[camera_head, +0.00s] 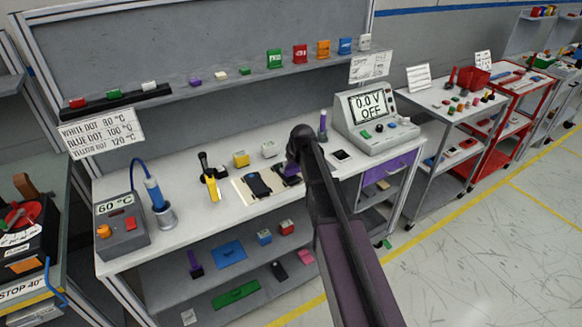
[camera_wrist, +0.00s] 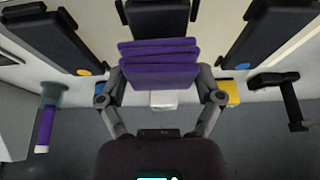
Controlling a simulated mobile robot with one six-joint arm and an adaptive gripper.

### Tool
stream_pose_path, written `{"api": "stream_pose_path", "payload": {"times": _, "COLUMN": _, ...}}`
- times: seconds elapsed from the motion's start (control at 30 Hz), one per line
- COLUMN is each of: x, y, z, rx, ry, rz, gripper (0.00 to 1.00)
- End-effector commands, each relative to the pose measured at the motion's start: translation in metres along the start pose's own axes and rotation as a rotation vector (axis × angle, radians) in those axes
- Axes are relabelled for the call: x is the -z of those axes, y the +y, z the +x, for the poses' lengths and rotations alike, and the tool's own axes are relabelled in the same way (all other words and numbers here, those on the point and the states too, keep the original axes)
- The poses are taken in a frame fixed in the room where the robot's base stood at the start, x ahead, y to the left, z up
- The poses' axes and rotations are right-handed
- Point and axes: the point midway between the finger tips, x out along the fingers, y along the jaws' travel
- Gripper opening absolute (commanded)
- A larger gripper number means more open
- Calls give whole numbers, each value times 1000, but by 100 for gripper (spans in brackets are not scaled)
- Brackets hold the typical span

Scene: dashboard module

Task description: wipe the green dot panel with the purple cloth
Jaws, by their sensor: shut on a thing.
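The purple cloth (camera_wrist: 160,62) is folded in layers and held between the two fingers of my gripper (camera_wrist: 160,90) in the wrist view. It hangs over the near end of a black panel (camera_wrist: 158,18); I cannot tell whether they touch. No green dot shows; the cloth hides part of this middle panel. A black panel with a blue dot (camera_wrist: 48,42) lies to its left, and one with a yellow dot (camera_wrist: 268,35) to its right. In the head view, my gripper (camera_head: 294,166) is over the bench, and a black panel (camera_head: 257,184) shows left of it.
A yellow block (camera_head: 241,158) and a white block (camera_head: 269,149) stand behind the panels. A purple-handled tool (camera_head: 322,126) stands upright to the right, near the meter (camera_head: 376,122). A grey heating station (camera_head: 122,226) stands at the left. The bench's front left is clear.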

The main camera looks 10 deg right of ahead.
Motion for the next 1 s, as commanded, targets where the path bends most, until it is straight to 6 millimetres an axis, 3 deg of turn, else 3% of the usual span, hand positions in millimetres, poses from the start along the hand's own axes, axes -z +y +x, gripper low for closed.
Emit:
{"api": "stream_pose_path", "payload": {"times": 0.4, "x": 12, "y": 0, "z": -29, "rx": 0, "ry": 0, "rz": 0, "gripper": 46}}
{"api": "stream_pose_path", "payload": {"times": 1.0, "x": 14, "y": 0, "z": -35, "rx": 0, "ry": 0, "rz": 0, "gripper": 46}}
